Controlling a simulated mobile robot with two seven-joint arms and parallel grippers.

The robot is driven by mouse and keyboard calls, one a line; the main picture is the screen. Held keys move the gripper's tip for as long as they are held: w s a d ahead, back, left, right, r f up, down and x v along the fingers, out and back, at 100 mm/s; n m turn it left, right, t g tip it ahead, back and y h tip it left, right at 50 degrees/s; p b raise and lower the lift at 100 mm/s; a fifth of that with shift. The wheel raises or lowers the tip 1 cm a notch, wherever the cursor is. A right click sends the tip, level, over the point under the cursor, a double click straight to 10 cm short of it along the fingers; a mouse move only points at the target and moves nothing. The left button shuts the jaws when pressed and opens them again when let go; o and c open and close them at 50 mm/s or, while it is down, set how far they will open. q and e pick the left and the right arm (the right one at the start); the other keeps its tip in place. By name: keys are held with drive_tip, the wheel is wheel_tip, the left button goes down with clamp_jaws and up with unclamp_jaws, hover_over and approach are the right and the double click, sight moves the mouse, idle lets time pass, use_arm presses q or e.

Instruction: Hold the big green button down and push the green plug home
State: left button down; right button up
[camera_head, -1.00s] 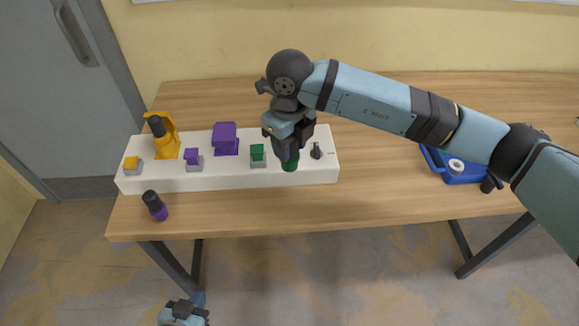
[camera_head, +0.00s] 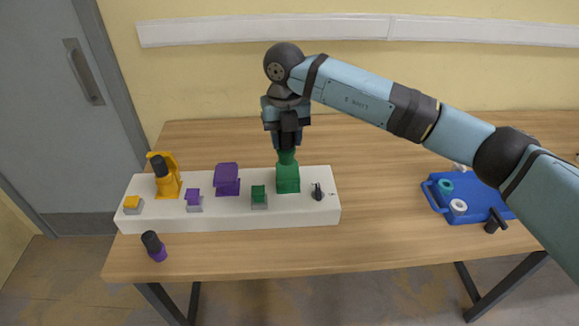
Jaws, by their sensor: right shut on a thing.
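My right gripper (camera_head: 288,143) is shut on the green plug (camera_head: 287,158), which has a dark upper part and a green lower part. The plug is upright over the green socket (camera_head: 288,180). Its lower end meets the top of the socket in the picture; I cannot tell how far in it sits. The green button (camera_head: 258,191) sits on a grey base to the left of the socket, with nothing on it. Both are on the long white board (camera_head: 230,221). My left gripper is out of view.
The board also carries a yellow button (camera_head: 132,202), a yellow socket (camera_head: 168,187) with a dark-topped plug, a purple button (camera_head: 193,195), a purple socket (camera_head: 227,180) and a black switch (camera_head: 318,192). A purple plug (camera_head: 154,247) is in front. A blue tray (camera_head: 475,210) is at right.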

drive_tip(key=w+m, duration=0.5)
drive_tip(key=w, duration=0.2)
drive_tip(key=shift+d+m, duration=0.3)
drive_tip(key=shift+d, duration=0.1)
